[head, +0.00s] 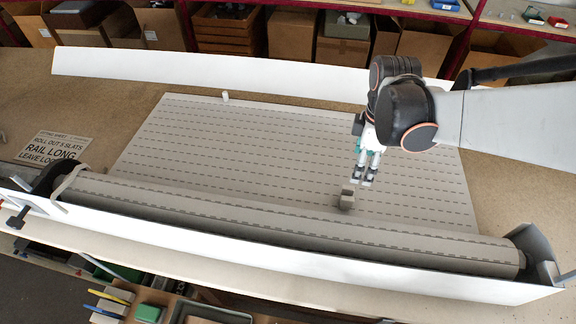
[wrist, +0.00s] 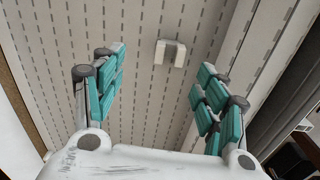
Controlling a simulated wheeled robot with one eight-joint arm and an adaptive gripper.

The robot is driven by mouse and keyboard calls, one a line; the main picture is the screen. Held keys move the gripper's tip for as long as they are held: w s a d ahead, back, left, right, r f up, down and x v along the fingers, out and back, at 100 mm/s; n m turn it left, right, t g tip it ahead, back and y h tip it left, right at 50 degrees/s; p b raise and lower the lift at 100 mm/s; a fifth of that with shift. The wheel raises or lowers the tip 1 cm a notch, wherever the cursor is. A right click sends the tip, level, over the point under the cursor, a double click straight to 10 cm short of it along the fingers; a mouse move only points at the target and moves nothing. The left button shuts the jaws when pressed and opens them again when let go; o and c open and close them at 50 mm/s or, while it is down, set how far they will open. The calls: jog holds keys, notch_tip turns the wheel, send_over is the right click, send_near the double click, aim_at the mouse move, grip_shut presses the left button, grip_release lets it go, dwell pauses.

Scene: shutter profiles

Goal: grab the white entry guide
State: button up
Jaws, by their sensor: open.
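A small pale, notched block, which looks like the entry guide (head: 347,198), sits on the slatted sheet close to the long roll. What appears to be the same piece shows in the wrist view (wrist: 159,52) as a white U-shape with a greyer middle. My gripper (head: 362,182) is open and empty, just above and slightly right of it in the head view. In the wrist view the piece lies beyond my teal-padded fingers, between their lines, and apart from them. Another small white piece (head: 225,96) stands at the sheet's back edge.
The slatted grey sheet (head: 230,140) covers the middle of the table. The roll (head: 290,226) and a long white panel (head: 250,252) run along the front. Another white strip (head: 200,68) lies behind. A printed sign (head: 55,147) lies at left.

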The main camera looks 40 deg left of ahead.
aim_at(347, 197)
jog(key=shift+n, duration=0.5)
jog(key=f, duration=0.2)
jog(key=s+a+f+b, duration=0.1)
jog(key=f, duration=0.2)
jog(key=s+f+b, duration=0.1)
jog(key=f, duration=0.2)
jog(key=shift+a+f, duration=0.2)
jog(key=shift+a, duration=0.05)
jog(key=shift+d+f+b, duration=0.2)
jog(key=shift+f+b, duration=0.3)
jog(key=shift+f, duration=1)
jog(key=shift+d+f+b, duration=0.15)
jog(key=shift+f+b, duration=0.35)
jog(key=shift+f, duration=0.95)
jog(key=shift+r, duration=0.1)
jog(key=c, duration=1)
